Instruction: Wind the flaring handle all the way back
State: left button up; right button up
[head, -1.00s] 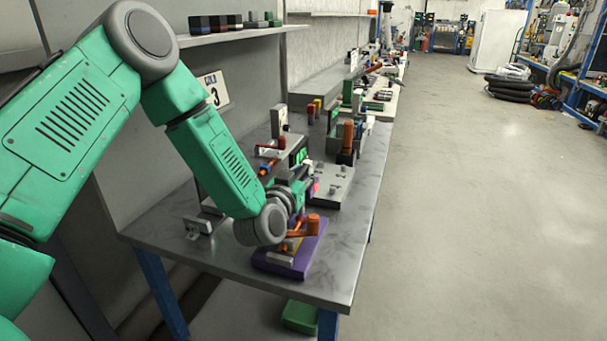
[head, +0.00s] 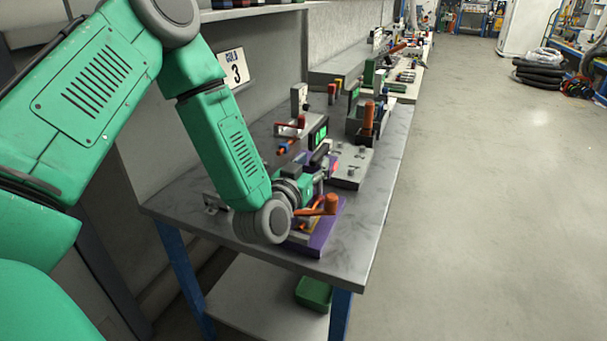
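The flaring tool's orange handle (head: 326,206) has an upright orange knob and sits over a purple base (head: 325,232) near the table's front right corner. My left arm comes in from the left and its wrist is just left of the base. My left gripper (head: 322,168) points away from me, beyond the handle. Its fingertips are small and partly hidden by the wrist and clutter, so whether they are open or touch anything is unclear. My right gripper is not in view.
The grey metal table (head: 362,235) runs away along the wall. A grey block with pegs (head: 350,165), a small green display (head: 319,136) and another red-handled device (head: 292,127) stand beyond the gripper. A green bin (head: 314,293) is below.

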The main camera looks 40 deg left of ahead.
pick_arm(q)
jog(key=s, duration=0.3)
jog(key=s+d, duration=0.1)
jog(key=s, duration=0.2)
jog(key=shift+d, duration=0.1)
jog(key=shift+f, duration=0.1)
